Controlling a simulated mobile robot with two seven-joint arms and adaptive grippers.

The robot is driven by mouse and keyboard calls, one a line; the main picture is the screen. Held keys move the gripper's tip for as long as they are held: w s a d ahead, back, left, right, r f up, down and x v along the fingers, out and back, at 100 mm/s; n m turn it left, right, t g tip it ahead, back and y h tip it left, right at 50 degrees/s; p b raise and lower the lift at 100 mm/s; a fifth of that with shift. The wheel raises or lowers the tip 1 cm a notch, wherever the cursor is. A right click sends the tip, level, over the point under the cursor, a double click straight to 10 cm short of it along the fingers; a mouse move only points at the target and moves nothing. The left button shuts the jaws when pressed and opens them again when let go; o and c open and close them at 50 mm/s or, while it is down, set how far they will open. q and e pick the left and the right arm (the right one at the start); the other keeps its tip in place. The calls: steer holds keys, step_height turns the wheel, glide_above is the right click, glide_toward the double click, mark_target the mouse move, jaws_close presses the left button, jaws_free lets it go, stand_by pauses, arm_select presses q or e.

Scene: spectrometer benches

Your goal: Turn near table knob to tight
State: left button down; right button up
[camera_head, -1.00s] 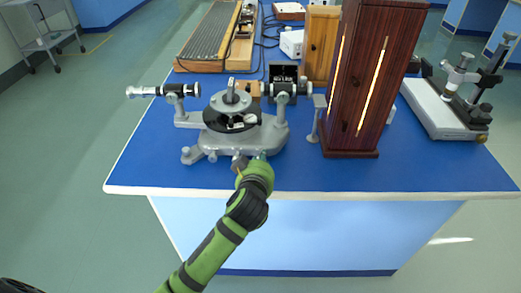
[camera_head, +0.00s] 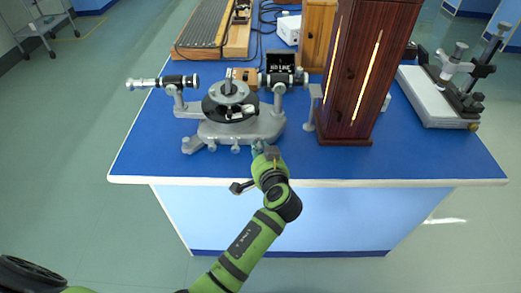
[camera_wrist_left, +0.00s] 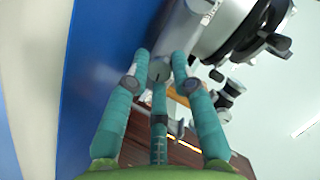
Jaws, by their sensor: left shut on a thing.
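The grey spectrometer (camera_head: 240,130) stands near the front edge of the blue bench, with a dark round table in its middle and small knobs low along its near side. My left gripper (camera_head: 259,149) reaches in from below to the near right part of its base. In the left wrist view its teal fingers (camera_wrist_left: 160,72) are closed around a small grey knob (camera_wrist_left: 158,68), beside the grey spectrometer body (camera_wrist_left: 225,22). The fingers cover most of the knob, and its turn position cannot be read. My right gripper is not in view.
A tall dark wooden box (camera_head: 362,80) with a lit slit stands close to the right of the spectrometer. A white-based instrument (camera_head: 430,98) is at the far right. The blue bench top (camera_head: 145,155) is clear at front left.

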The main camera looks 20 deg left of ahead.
arm_select(q)
steer(key=shift+s+a+f+m+y, duration=0.1)
steer(key=shift+f+m+y, duration=0.2)
steer(key=shift+m, duration=0.2)
stand_by(0.3)
steer(key=c, duration=1.1)
jaws_free()
steer(key=shift+r, duration=0.1)
steer(key=shift+r, duration=0.1)
